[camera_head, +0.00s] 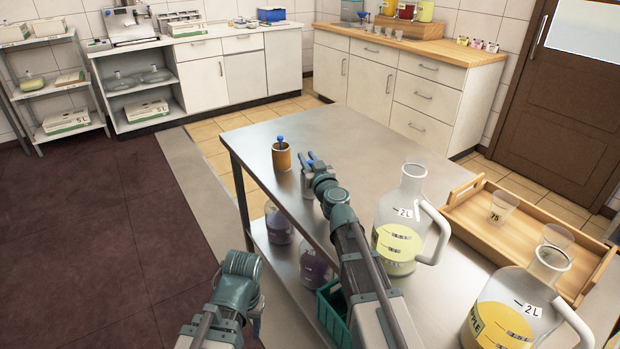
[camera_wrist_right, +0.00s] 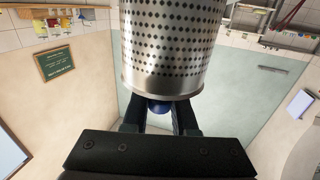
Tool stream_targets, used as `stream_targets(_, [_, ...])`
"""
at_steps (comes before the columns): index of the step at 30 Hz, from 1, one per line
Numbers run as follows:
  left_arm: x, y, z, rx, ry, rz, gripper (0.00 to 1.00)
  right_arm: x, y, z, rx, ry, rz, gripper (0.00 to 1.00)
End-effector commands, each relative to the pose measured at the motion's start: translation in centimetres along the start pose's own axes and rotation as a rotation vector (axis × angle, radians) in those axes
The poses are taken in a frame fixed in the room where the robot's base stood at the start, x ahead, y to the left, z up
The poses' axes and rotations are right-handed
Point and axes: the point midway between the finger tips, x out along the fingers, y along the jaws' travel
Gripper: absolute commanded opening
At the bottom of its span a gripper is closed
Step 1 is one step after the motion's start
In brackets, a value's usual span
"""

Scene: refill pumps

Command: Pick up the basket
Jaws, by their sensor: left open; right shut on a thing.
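A perforated metal cylinder, which seems to be the basket, fills the top middle of the right wrist view (camera_wrist_right: 175,45). My right gripper (camera_wrist_right: 158,118) is shut on a blue part at the cylinder's end. In the head view my right gripper (camera_head: 312,163) is over the steel table, and a grey piece of the basket (camera_head: 307,187) shows just below it, mostly hidden by the gripper. My left gripper (camera_head: 256,324) is left of the table, empty and pointing down; its fingertips are barely visible.
An orange-brown pot (camera_head: 282,157) with a blue-topped piece stands left of the right gripper. A large jug (camera_head: 403,215), another jug (camera_head: 515,305) and a wooden tray (camera_head: 480,188) are at right. Purple jars and a green crate (camera_head: 333,310) sit on the lower shelf. The table's back is clear.

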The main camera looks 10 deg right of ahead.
Motion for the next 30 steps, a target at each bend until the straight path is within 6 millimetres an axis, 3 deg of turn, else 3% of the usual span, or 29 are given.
stream_targets(11, [-1.6,-0.2,0.1,0.0,0.0,0.0,0.5,0.0,0.0,-1.7,0.0,0.0,0.0,0.0])
stream_targets(24, [-8.1,-0.8,0.5,0.0,0.0,0.0,0.5,0.0,0.0,-8.1,0.0,0.0,0.0,0.0])
stream_targets(30, [-9.9,-0.9,0.6,-0.001,0.0,0.0,0.5,0.0,0.0,-10.0,0.0,0.0,0.0,0.0])
